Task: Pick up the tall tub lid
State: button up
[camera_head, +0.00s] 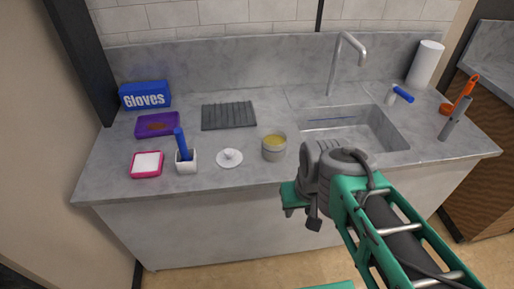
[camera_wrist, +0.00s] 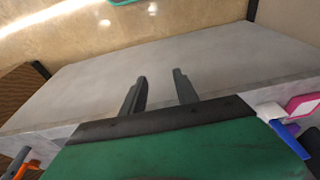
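A round white lid with a small knob (camera_head: 229,158) lies flat near the front edge of the counter, in the head view. Just right of it stands a grey tub (camera_head: 274,152), open at the top with yellow contents. My gripper shows in the wrist view (camera_wrist: 160,78) with its two dark fingers apart and nothing between them. In the head view it is at the counter's front edge, right of the lid and tub and apart from both; its fingertips are not clear there. The lid is not seen in the wrist view.
Left of the lid are a white holder with a blue brush (camera_head: 186,165) and a pink-rimmed dish (camera_head: 147,176). Behind are a purple tray (camera_head: 141,127), a glove box (camera_head: 145,95) and a dark ribbed mat (camera_head: 229,116). The sink (camera_head: 350,128) is at right.

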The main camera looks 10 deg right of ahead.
aim_at(227, 158)
jog(key=u, duration=0.15)
jog(key=i, duration=0.55)
jog(key=u, duration=2.45)
jog(key=i, duration=0.5)
